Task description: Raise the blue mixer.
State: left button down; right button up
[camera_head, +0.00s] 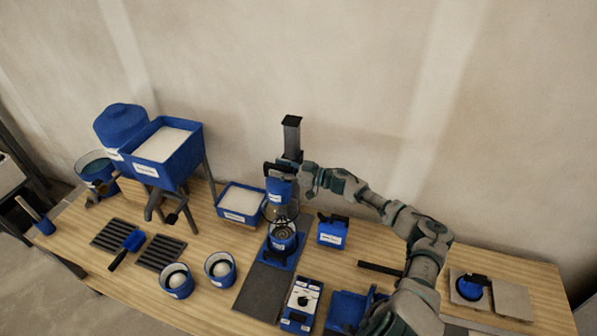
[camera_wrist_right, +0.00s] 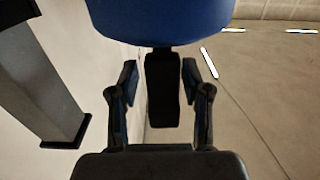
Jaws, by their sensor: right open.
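The blue mixer (camera_head: 279,190) is on a stand with a tall dark column (camera_head: 291,135) behind it. A bucket (camera_head: 282,238) stands below the mixer on the blue stand base. My right gripper (camera_head: 305,180) is at the right side of the mixer, near its upper part. In the right wrist view the mixer's blue body (camera_wrist_right: 160,18) fills the top, and its dark handle (camera_wrist_right: 162,90) lies between the two open fingers of the right gripper (camera_wrist_right: 157,75). Gaps show between fingers and handle. My left gripper is not in view.
A blue hopper (camera_head: 190,150) stands to the left, with a white-filled tray (camera_head: 241,215) beside the mixer. Two small buckets (camera_head: 177,290) are in front. A blue box (camera_head: 332,232) stands right of the mixer, and a control box (camera_head: 300,309) in front.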

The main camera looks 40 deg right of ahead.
jog(key=v, duration=1)
jog(key=shift+s+d, duration=0.15)
jog(key=shift+d, duration=0.05)
dwell(0.5)
